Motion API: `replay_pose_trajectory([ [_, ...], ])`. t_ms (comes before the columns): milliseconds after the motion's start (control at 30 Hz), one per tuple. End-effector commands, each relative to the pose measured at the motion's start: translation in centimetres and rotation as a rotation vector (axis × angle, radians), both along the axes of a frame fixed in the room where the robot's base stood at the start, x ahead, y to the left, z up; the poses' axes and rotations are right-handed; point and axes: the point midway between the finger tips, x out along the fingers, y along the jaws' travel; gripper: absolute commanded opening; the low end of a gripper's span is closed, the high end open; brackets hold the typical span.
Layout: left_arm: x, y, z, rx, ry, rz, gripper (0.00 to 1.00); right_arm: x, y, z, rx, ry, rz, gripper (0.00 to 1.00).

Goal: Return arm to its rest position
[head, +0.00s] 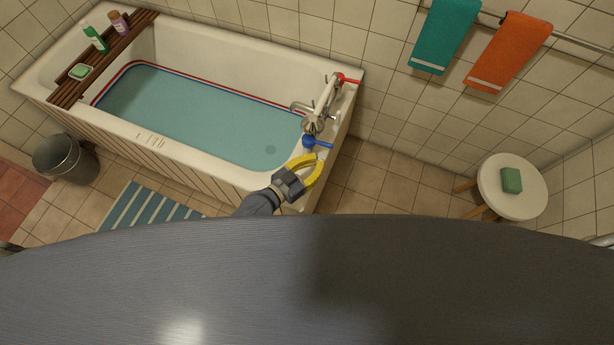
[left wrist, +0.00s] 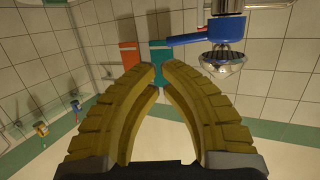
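My left gripper (head: 318,163) has yellow curved fingers on a grey wrist. It is over the tub's near right corner, just below the blue tap lever (head: 316,142) in the head view. In the left wrist view its fingertips (left wrist: 160,68) come together with almost no gap, and nothing is held between them. The blue lever (left wrist: 205,38) also shows there, up and right of the tips, seemingly apart from them. The red tap lever (head: 348,79) is on the far side of the white mixer (head: 325,97). My right gripper is not in view.
The bathtub (head: 236,56) holds greenish water, with a wooden rack (head: 103,59) across its left end. A stool (head: 518,202) with a green block (head: 511,180) stands right. Teal (head: 445,35) and orange (head: 508,50) towels hang on the wall. A bin (head: 66,158) and striped mat (head: 145,212) lie left.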

Motion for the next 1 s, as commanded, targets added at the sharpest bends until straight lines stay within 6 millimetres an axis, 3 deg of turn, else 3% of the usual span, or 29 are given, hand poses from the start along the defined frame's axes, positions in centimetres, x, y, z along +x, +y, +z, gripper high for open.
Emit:
replay_pose_trajectory([
  [300,-4.4,2.1,0.9,0.002,0.001,-0.001,0.00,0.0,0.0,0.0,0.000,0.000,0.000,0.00],
  [767,-6.5,2.4,2.0,0.025,-0.012,-0.028,0.00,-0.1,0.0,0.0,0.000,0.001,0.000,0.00],
  [900,-7.7,2.2,3.2,0.112,-0.028,-0.076,0.00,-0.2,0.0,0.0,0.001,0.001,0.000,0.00],
  [1000,-8.4,3.4,3.6,0.229,-0.023,-0.090,0.00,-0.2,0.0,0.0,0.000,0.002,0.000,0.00],
])
